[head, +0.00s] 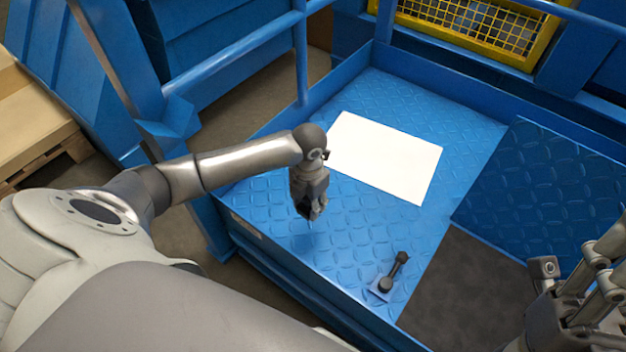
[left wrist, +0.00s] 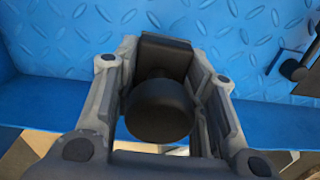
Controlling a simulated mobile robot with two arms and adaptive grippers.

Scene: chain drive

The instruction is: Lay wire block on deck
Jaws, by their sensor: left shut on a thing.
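My left gripper (head: 310,213) points down above the near left part of the blue tread-plate deck (head: 345,240). In the left wrist view its fingers are shut on a black piece (left wrist: 160,108) with a round end and a squarish part behind it. I take this piece for the wire block; in the head view the fingers mostly hide it. It appears held above the deck, though the gap is hard to judge. My right gripper (head: 575,285) shows only in part at the lower right, and its jaw state is unclear.
A white sheet (head: 385,158) lies on the deck. A small dark fitting with a rod (head: 396,270) lies right of my left gripper. A dark mat (head: 465,285) and a dark blue plate (head: 550,190) cover the right side. Blue rails (head: 235,50) border the deck.

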